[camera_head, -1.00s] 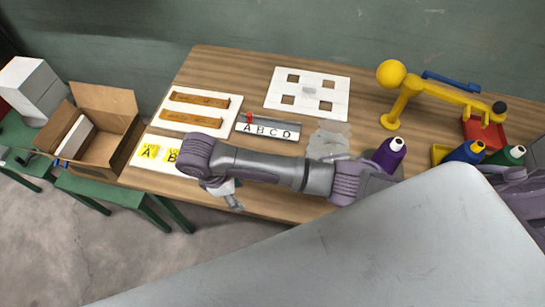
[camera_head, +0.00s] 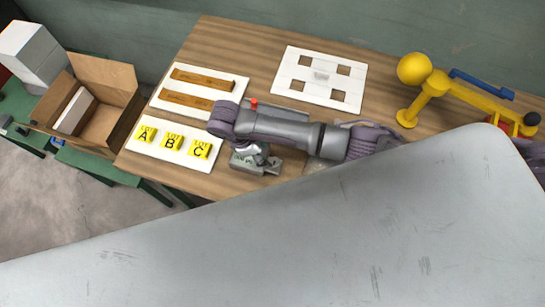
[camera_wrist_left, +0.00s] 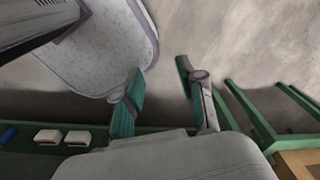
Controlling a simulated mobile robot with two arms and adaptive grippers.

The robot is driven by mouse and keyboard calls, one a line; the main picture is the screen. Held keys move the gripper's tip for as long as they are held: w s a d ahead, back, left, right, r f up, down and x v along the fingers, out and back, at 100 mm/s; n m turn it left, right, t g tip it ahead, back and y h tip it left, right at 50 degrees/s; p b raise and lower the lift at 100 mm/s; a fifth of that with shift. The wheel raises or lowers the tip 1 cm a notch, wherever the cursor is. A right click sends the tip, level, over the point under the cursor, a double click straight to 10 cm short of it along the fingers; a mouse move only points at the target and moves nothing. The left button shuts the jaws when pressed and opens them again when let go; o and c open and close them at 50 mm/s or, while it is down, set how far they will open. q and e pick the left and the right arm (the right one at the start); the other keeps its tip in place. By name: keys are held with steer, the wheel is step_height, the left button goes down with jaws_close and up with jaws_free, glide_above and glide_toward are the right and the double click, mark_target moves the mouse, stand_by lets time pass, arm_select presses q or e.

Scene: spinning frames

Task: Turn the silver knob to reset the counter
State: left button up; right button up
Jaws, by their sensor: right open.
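I cannot make out a silver knob or a counter for certain in either view. In the head view, my right gripper (camera_head: 256,162) is open, pointing down over the wooden table (camera_head: 215,50), just right of the yellow lot C card (camera_head: 199,149). Its fingers are small and partly merge with grey metal below, so contact cannot be told. My right forearm covers the table behind it; a small red piece (camera_head: 253,102) shows past its edge. In the left wrist view, my left gripper (camera_wrist_left: 160,67) is open and empty, its green-padded fingers apart above the floor.
White boards with brown bars (camera_head: 197,90) and with square holes (camera_head: 319,77) lie behind the arm. A yellow lever stand (camera_head: 425,85) is at the right. An open cardboard box (camera_head: 105,100) stands left. A large grey surface (camera_head: 300,230) blocks the foreground.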

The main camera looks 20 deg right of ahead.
mark_target(274, 161)
steer(key=x, duration=0.6)
steer(key=shift+p, duration=0.3)
steer(key=shift+d+f, duration=0.15)
steer(key=shift+c, duration=0.3)
arm_select(q)
steer(key=shift+w+d+r, duration=0.25)
steer(key=shift+w+r, duration=0.05)
steer(key=shift+w, duration=0.15)
steer(key=shift+w+d+r, duration=0.2)
steer(key=shift+w+r, duration=0.1)
steer(key=shift+w, duration=0.15)
arm_select(e)
jaws_close()
